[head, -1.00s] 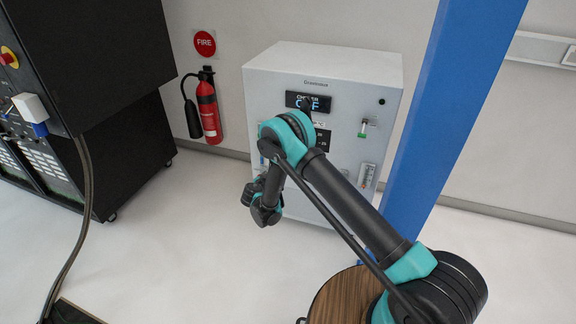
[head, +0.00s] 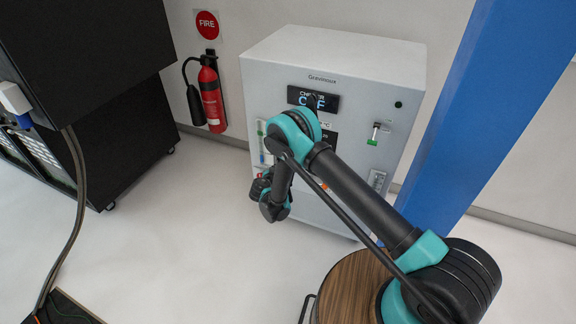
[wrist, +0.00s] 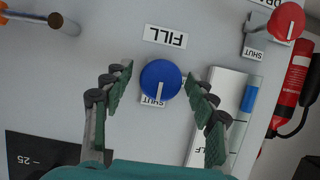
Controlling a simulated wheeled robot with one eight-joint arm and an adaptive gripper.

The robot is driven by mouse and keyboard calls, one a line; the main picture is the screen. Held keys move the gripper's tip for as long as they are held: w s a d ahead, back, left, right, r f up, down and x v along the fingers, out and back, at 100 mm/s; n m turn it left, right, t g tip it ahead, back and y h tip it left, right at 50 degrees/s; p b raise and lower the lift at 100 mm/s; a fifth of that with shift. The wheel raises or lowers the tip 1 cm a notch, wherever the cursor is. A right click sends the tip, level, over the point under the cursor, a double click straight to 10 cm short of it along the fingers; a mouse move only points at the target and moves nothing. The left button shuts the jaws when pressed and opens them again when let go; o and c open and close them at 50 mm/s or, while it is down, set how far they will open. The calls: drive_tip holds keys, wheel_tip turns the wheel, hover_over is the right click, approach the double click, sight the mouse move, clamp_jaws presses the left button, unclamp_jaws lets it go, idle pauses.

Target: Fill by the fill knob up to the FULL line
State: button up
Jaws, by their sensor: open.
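The round blue fill knob (wrist: 161,80) shows in the wrist view, which is upside down. It sits under the FILL label (wrist: 165,37), its white mark toward a SHUT label (wrist: 153,101). My gripper (wrist: 158,90) is open, with one finger on each side of the knob; contact cannot be told. Beside it is a white level gauge (wrist: 211,115) with a blue band, partly hidden by a finger; its FULL line is not readable. In the head view the chiller cabinet (head: 340,62) shows an OFF display (head: 313,100); my arm hides the knob.
A red drain knob (wrist: 288,21), also at SHUT, is near the gauge. A fire extinguisher (head: 211,95) hangs left of the cabinet. A blue post (head: 490,110) stands at right, a black cabinet (head: 85,60) with a cable at left. Open floor lies in front.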

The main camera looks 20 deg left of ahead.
drive_tip(key=shift+w, duration=0.15)
drive_tip(key=c, duration=1.2)
drive_tip(key=shift+f+n+h, duration=0.1)
drive_tip(key=shift+n+h, duration=1)
drive_tip(key=shift+n, duration=0.5)
drive_tip(key=o, duration=1.2)
drive_tip(key=shift+a, duration=0.1)
drive_tip(key=v, duration=1.2)
